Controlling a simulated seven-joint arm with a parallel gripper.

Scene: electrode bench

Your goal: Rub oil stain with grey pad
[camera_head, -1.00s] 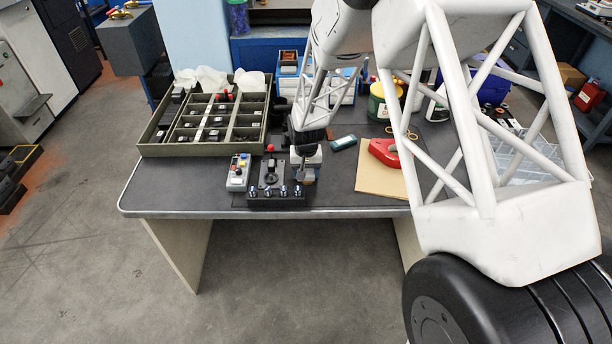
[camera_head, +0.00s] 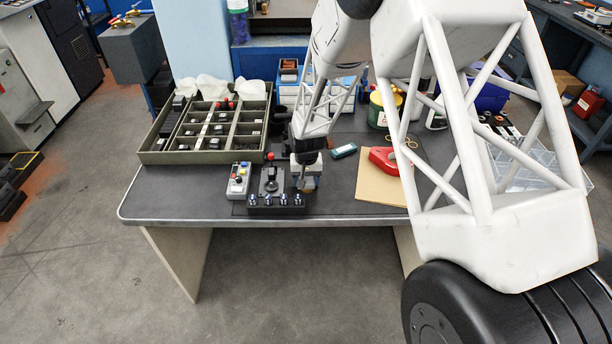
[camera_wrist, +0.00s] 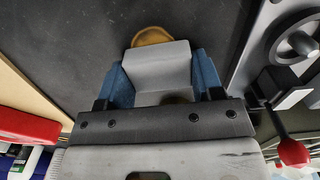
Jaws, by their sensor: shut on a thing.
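My gripper (camera_head: 306,182) points down at the front of the dark bench, just right of the joystick unit. In the wrist view, its blue fingers (camera_wrist: 207,75) are shut on the grey pad (camera_wrist: 160,68), a pale block between them. A brown-amber patch, which looks like the oil stain (camera_wrist: 152,36), shows just beyond the pad's far edge on the dark top. Another bit of brown shows at the pad's near side, so the pad seems to be over part of the patch. Whether the pad touches the surface is hard to tell.
The joystick unit (camera_head: 269,183) with a row of knobs stands close on the left, beside a button box (camera_head: 238,180). A divided tray (camera_head: 175,158) is behind them. A red tool (camera_head: 384,160) on a tan board (camera_head: 378,189) and a teal device (camera_head: 344,151) lie right.

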